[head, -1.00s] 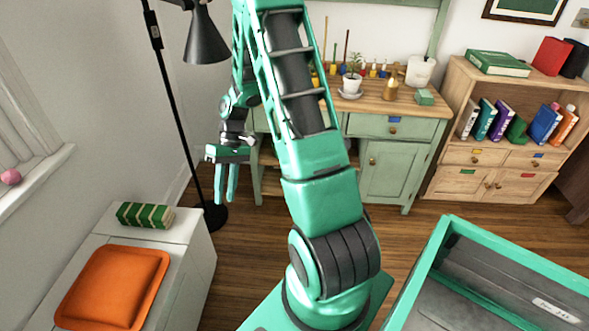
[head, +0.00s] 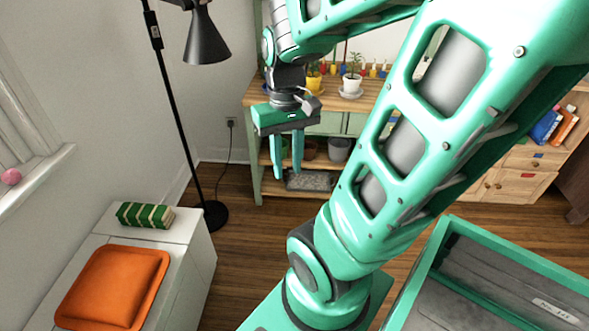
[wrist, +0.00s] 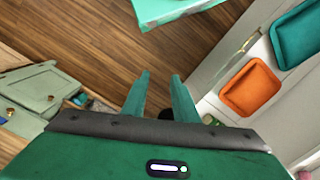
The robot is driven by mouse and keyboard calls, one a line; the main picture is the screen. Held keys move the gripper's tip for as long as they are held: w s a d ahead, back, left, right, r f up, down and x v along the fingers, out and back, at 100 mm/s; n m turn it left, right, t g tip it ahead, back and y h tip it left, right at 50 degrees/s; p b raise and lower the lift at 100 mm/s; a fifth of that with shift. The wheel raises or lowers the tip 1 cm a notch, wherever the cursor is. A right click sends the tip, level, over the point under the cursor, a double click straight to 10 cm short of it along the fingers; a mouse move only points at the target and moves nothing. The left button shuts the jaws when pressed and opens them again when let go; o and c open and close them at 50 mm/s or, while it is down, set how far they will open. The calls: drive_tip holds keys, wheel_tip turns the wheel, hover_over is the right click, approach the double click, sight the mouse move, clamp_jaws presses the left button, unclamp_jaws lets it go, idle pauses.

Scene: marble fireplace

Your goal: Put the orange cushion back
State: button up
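The orange cushion (head: 112,285) lies flat on top of a low white bench (head: 190,243) at the lower left of the head view. It also shows in the wrist view (wrist: 250,88), right of my fingers. My gripper (head: 288,172) hangs with its fingers pointing down, over the floor in front of the green cabinet and well away from the cushion. In the wrist view my fingers (wrist: 160,76) are apart with nothing between them.
A green striped bundle (head: 145,214) sits on the bench's far end. A teal cushion (wrist: 298,36) lies beside the orange one. A black floor lamp (head: 177,120) stands between bench and green cabinet (head: 255,150). Potted plants (head: 352,80) stand on the cabinet. Wood floor is clear between.

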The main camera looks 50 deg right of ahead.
drive_tip(key=shift+m, duration=0.4)
drive_tip(key=s, duration=0.2)
drive_tip(key=s+a, duration=0.1)
drive_tip(key=s, duration=0.1)
drive_tip(key=shift+r, duration=0.35)
drive_tip(key=shift+w+f, duration=0.25)
drive_tip(key=shift+w, duration=0.4)
